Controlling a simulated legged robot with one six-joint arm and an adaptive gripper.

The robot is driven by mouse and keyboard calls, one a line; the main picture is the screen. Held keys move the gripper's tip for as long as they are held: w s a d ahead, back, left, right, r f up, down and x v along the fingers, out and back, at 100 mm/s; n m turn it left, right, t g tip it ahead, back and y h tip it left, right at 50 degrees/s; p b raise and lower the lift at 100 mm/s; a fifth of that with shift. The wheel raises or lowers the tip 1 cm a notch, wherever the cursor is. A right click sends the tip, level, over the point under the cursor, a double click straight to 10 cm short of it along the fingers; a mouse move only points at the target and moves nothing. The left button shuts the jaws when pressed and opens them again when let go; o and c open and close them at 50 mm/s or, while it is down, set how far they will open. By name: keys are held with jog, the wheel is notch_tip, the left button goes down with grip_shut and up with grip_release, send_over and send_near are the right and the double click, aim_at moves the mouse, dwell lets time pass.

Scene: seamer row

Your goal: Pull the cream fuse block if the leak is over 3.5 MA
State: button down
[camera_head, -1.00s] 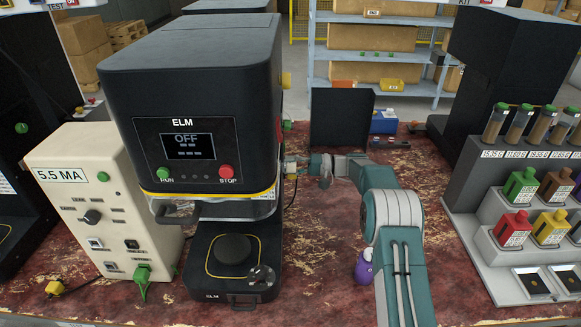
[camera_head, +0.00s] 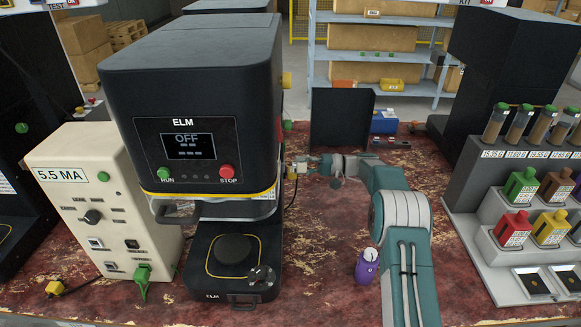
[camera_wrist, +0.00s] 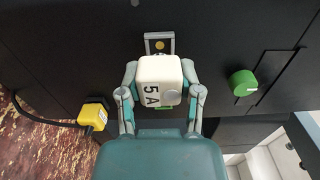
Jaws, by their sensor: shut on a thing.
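The cream fuse block (camera_wrist: 160,80), marked 5 A, is between the fingers of my gripper (camera_wrist: 160,92) in the wrist view. The fingers are shut on its two sides. A small metal-framed socket (camera_wrist: 159,42) shows just above the block on the black machine side; I cannot tell whether the block is fully clear of it. In the head view my gripper (camera_head: 308,164) is at the right side of the black ELM machine (camera_head: 190,100), whose display (camera_head: 188,145) reads OFF. The cream tester (camera_head: 95,200) at left shows 5.5 MA on its label (camera_head: 62,175).
A yellow plug (camera_wrist: 92,115) with a black cable is left of the block, and a green knob (camera_wrist: 242,83) is to its right. A purple bottle (camera_head: 367,266) stands beside my arm. A rack of bottles and tubes (camera_head: 500,205) stands at right.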

jog(key=shift+d, duration=0.15)
jog(key=shift+d, duration=1.3)
